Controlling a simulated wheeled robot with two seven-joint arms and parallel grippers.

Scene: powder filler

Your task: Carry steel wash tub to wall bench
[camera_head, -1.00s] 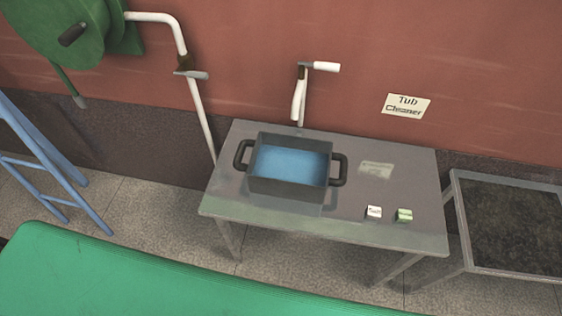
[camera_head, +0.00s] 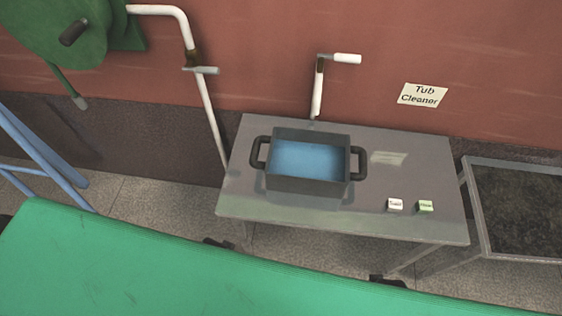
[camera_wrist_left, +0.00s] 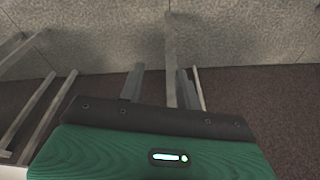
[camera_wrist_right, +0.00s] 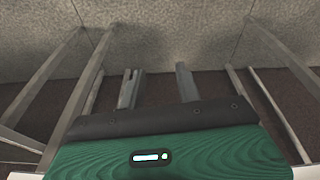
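The wash tub (camera_head: 306,186) is a dark grey rectangular tub with a black loop handle at its left and right ends. It stands upright on a grey metal table (camera_head: 243,200) against the wall and holds blue liquid. My left gripper (camera_wrist_left: 158,84) is open and empty in the left wrist view, over floor and table legs. My right gripper (camera_wrist_right: 157,86) is open and empty in the right wrist view. Only small dark parts near the green front edge may be my grippers in the head view, short of the table. Neither touches the tub. I cannot tell which surface is the wall bench.
A "Tub Cleaner" sign (camera_head: 422,95) hangs above the table. A tap (camera_head: 320,88) rises behind the tub. A dark-topped stand (camera_head: 520,208) is right; a blue frame (camera_head: 40,150) is left.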

